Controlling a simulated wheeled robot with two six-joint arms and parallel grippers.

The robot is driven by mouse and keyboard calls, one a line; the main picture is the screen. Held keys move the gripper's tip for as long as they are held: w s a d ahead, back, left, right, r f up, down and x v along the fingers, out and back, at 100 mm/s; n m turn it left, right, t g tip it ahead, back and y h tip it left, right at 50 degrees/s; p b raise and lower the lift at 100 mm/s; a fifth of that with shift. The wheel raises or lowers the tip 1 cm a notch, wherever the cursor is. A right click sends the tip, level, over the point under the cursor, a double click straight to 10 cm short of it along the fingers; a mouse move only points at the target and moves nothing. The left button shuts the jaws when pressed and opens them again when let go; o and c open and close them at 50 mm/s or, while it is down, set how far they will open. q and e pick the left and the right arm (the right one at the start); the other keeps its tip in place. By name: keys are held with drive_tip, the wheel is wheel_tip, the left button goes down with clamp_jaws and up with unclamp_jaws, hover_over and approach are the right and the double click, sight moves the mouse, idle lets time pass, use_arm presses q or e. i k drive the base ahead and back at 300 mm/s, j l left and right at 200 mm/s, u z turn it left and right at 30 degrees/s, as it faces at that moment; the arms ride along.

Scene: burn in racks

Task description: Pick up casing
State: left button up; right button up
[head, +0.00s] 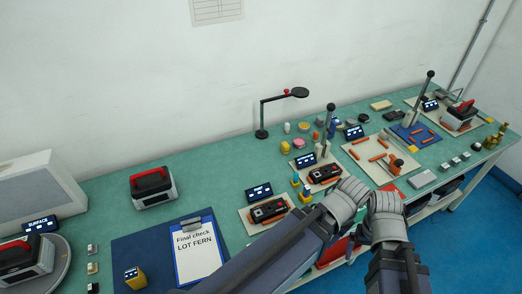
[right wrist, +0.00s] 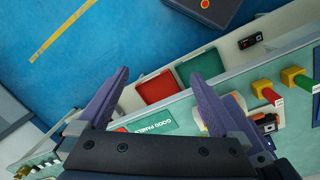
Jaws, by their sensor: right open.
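Two black casings with orange-red parts lie on pale pads on the bench in the head view, one (head: 268,211) nearer and one (head: 324,173) farther right. Which one the task means I cannot tell. My right gripper (head: 385,203) is at the bench's front edge, to the right of both casings. A small black casing-like part (right wrist: 250,41) shows there beyond the trays. My left gripper (head: 348,198) is beside the right one; its fingers are not clear.
A red tray (right wrist: 155,87) and a green tray (right wrist: 201,65) are below the bench edge. Blue floor (head: 470,250) is clear at right.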

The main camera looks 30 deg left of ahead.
sight(156, 186)
drive_tip(key=u, duration=2.15)
drive_tip(key=z, duration=1.15)
drive_tip(key=j+z, duration=0.2)
drive_tip(key=z, duration=0.3)
drive_tip(key=k+j, duration=0.3)
drive_tip(key=j, duration=0.1)
